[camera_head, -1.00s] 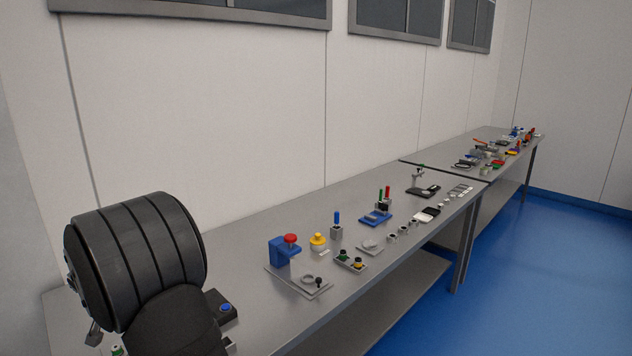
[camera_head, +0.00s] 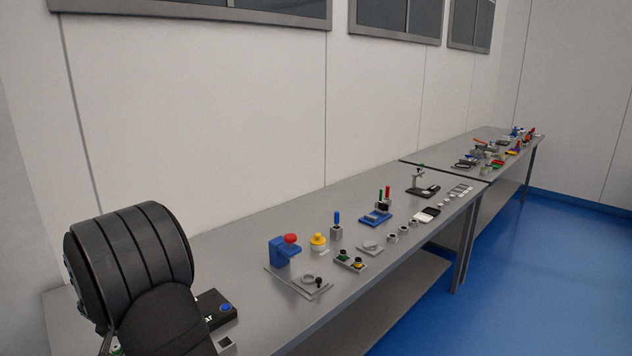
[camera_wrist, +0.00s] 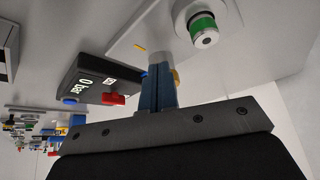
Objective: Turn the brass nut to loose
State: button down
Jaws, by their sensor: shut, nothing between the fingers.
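In the wrist view, my gripper (camera_wrist: 157,88) shows as two blue-grey fingers closed together, with nothing held. A brass-yellow part (camera_wrist: 176,77), seemingly the brass nut, peeks out just beside the fingers; most of it is hidden behind them. I cannot tell whether the fingers touch it. A light grey plate (camera_wrist: 150,20) lies behind, with a small yellow mark (camera_wrist: 139,47) on it. A black gauge box (camera_wrist: 95,78) reads about "0 bar". In the head view, my arm hides the fingers and the nut.
A red part (camera_wrist: 112,99) and a blue button (camera_wrist: 69,100) sit at the gauge box; the button also shows in the head view (camera_head: 226,307). A blue stand with a red knob (camera_head: 285,248) and several small fixtures line the bench to the right. Bare bench (camera_head: 235,255) lies between.

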jog(key=shift+w, duration=0.3)
dwell(0.4)
jog(key=shift+w+d, duration=0.1)
jog(key=shift+d, duration=0.05)
dwell(0.3)
dwell(0.4)
jog(key=shift+s+d, duration=0.1)
jog(key=shift+s, duration=0.3)
jog(key=shift+r, duration=0.1)
notch_tip(320, 180, up, 6)
jog(key=shift+f, duration=0.1)
